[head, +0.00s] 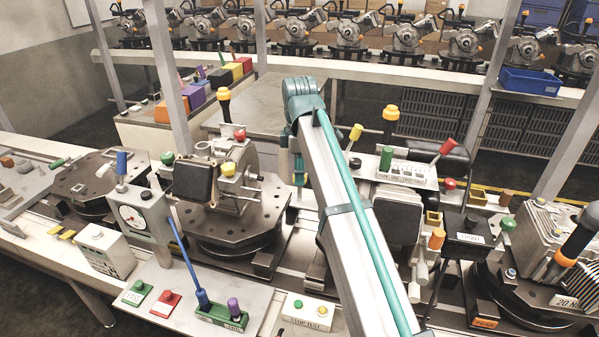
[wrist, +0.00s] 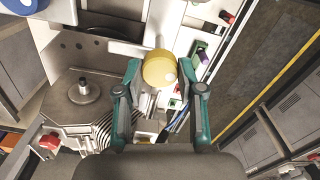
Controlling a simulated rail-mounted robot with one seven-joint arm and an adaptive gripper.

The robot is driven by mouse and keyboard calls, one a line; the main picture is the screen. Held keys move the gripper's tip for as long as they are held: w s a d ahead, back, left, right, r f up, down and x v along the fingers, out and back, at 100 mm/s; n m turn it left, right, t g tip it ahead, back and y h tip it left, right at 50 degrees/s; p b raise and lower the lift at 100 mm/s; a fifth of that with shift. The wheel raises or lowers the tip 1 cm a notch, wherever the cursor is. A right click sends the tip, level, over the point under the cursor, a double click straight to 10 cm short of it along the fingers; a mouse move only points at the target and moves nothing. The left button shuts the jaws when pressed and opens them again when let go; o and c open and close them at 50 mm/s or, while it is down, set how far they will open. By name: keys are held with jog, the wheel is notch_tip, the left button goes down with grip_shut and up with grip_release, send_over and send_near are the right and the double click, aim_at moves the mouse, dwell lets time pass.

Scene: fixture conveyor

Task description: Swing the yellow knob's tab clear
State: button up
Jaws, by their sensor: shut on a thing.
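In the wrist view the yellow knob (wrist: 157,70) is a round yellow cylinder with a small pale spot on its right side. It sits between the two teal fingertips of my gripper (wrist: 160,72), which are shut on it from left and right. A pale rod runs up from behind the knob. I cannot make out the tab clearly. In the head view my arm hides most of the gripper, and I cannot tell which yellow knob there is the held one.
A grey fixture plate with a metal post (wrist: 83,92) and a red knob (wrist: 48,142) lie left of the gripper in the wrist view. In the head view, a round turntable fixture (head: 230,225) stands left of my arm and a blue bin (head: 530,81) at the back right.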

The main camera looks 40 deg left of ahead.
dwell(0.3)
jog(key=o, duration=1.1)
jog(key=shift+o, duration=0.2)
notch_tip(320, 180, up, 8)
jog(key=shift+f, duration=0.2)
